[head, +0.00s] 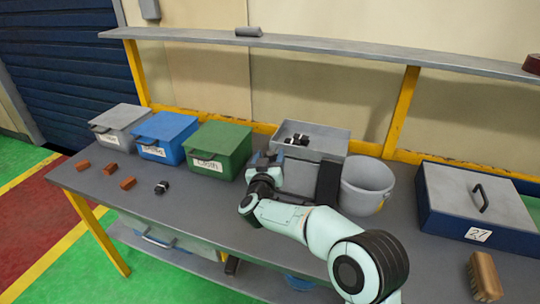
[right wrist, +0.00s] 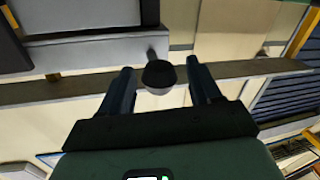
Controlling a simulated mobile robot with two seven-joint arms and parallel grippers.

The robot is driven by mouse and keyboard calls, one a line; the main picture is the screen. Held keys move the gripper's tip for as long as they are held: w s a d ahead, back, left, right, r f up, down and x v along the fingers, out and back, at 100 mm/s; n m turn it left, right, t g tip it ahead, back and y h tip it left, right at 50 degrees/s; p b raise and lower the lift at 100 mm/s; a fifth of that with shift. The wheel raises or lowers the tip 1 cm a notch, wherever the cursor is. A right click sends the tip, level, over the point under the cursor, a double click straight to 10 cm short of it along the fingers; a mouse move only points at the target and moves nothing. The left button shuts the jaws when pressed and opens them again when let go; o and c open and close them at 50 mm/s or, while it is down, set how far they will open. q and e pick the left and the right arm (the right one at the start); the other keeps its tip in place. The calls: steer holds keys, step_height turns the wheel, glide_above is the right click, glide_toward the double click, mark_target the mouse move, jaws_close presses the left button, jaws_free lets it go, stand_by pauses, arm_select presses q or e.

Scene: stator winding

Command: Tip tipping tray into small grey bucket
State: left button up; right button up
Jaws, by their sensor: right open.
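The grey tipping tray (head: 335,139) stands on the bench behind my right arm, with several small black and white parts lying in it. The small grey bucket (head: 367,186) stands upright just right of it. My right gripper (head: 263,161) is at the tray's left front side, partly hidden by its own wrist. In the right wrist view its two fingers (right wrist: 160,85) are apart. A dark rounded knob (right wrist: 158,74) on a short stem shows between them; I cannot tell whether they touch it. The left gripper is out of view.
Green (head: 222,146), blue (head: 166,136) and grey (head: 119,126) lidded bins stand left of the tray. Brown blocks (head: 127,183) and a black part (head: 161,187) lie in front. A blue case (head: 470,209) and a brush (head: 485,275) are at right. A shelf (head: 330,46) runs above.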

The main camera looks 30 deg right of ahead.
steer(key=shift+w+d, duration=0.2)
steer(key=shift+w, duration=0.05)
jaws_close()
steer(key=shift+r, duration=0.15)
